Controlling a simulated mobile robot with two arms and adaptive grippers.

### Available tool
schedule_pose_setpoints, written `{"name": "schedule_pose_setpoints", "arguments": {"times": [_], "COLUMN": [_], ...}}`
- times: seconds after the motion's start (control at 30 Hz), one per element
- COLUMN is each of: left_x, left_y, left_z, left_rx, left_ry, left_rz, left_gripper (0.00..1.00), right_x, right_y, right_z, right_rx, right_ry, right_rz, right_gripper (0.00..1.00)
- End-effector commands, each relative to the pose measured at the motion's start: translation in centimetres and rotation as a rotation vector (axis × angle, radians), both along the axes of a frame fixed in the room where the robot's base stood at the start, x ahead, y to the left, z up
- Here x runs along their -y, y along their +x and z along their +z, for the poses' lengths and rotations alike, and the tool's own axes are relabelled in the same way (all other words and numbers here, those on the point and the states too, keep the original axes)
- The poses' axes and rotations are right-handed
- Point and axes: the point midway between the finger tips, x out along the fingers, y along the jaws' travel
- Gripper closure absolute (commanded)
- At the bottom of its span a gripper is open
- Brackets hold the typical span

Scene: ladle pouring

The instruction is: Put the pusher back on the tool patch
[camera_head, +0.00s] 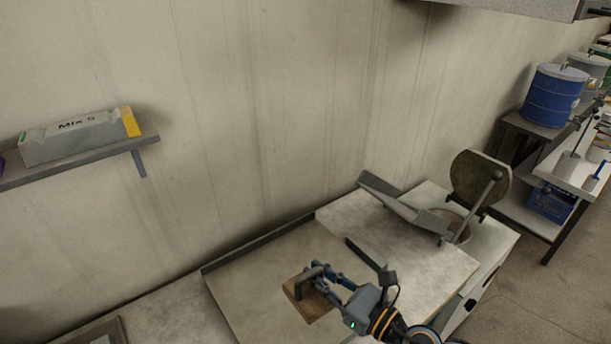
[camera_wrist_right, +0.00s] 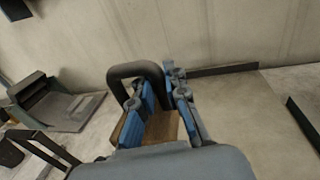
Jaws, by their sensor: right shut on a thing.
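The pusher (camera_head: 304,281) is a dark, bent handle-like bar, at the lower middle of the head view. My right gripper (camera_head: 318,280) is shut on the pusher, reaching in from the lower right. The fingers hide part of the pusher. My left gripper is not in view.
The counter (camera_head: 255,290) has a low dark rim along the wall. A loose-looking dark bar (camera_head: 365,253), a grey chute (camera_head: 400,207) and a round lidded opening (camera_head: 480,178) lie to the right. A wall shelf (camera_head: 85,165) holds a grey box marked Mix (camera_head: 75,138).

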Motion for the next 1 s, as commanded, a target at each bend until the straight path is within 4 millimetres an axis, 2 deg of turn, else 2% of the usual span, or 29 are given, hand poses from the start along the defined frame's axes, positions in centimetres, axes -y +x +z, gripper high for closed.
{"name": "schedule_pose_setpoints", "arguments": {"times": [0.27,0.47,0.77,1.0], "left_x": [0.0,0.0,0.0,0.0], "left_y": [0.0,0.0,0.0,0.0], "left_z": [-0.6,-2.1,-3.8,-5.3], "left_rx": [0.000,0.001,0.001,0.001], "left_ry": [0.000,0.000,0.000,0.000], "left_rz": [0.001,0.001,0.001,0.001], "left_gripper": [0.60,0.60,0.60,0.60], "right_x": [0.0,0.8,3.9,7.5], "right_y": [-0.9,-3.0,-5.5,-7.6], "right_z": [-0.3,-1.1,-2.0,-3.1], "right_rx": [-0.003,-0.010,-0.009,-0.007], "right_ry": [0.003,0.007,0.004,0.001], "right_rz": [-0.028,-0.132,-0.327,-0.502], "right_gripper": [1.00,1.00,1.00,1.00]}}
